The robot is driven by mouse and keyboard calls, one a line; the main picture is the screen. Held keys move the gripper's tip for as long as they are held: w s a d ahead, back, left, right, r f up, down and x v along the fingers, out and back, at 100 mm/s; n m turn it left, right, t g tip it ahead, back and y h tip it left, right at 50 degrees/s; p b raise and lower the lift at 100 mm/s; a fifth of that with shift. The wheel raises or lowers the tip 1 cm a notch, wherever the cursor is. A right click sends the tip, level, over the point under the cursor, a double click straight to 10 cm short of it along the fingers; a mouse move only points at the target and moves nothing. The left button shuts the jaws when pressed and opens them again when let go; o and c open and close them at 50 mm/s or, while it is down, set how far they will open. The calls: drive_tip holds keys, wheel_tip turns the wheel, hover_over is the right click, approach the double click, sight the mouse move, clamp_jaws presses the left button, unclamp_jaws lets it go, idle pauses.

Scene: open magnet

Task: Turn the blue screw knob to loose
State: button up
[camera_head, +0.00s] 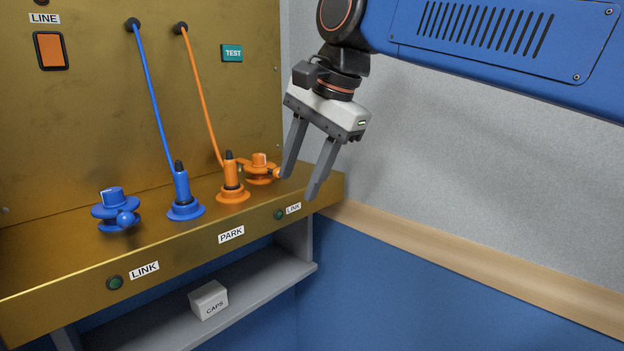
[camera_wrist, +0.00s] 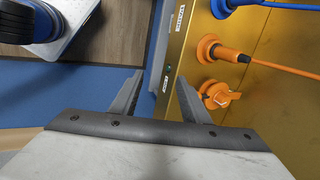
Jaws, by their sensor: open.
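The blue screw knob (camera_head: 114,205) stands on the brass ledge at the left in the head view, with a white mark on its top. An orange screw knob (camera_head: 261,168) of like shape stands at the ledge's right end; it also shows in the wrist view (camera_wrist: 221,95). My gripper (camera_head: 298,186) is open and empty in the head view, in front of the ledge's right end, near the orange knob and far from the blue one. Its two fingers also show in the wrist view (camera_wrist: 157,98). The blue knob is not seen in the wrist view.
A blue plug (camera_head: 182,192) and an orange plug (camera_head: 231,182) with cords stand between the knobs. The brass panel (camera_head: 90,90) rises behind. A CAPS box (camera_head: 208,300) sits on the lower grey shelf (camera_head: 262,290). Room in front of the ledge looks free.

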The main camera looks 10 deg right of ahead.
drive_tip(key=shift+s+d+f, duration=0.15)
drive_tip(key=shift+d+f, duration=0.4)
drive_tip(key=shift+d, duration=0.05)
drive_tip(key=shift+n, duration=0.3)
wheel_tip(320, 180, up, 18)
drive_tip(key=n, duration=1.6)
hover_over(112, 190)
drive_tip(key=s+d, duration=0.3)
drive_tip(key=s, duration=0.4)
drive_tip(key=shift+t+h, duration=0.4)
drive_tip(key=x, duration=1.7)
drive_tip(key=shift+w+d+f, duration=0.25)
drive_tip(key=shift+w+f, duration=0.05)
drive_tip(key=shift+c, duration=0.7)
drive_tip(key=c, duration=0.9)
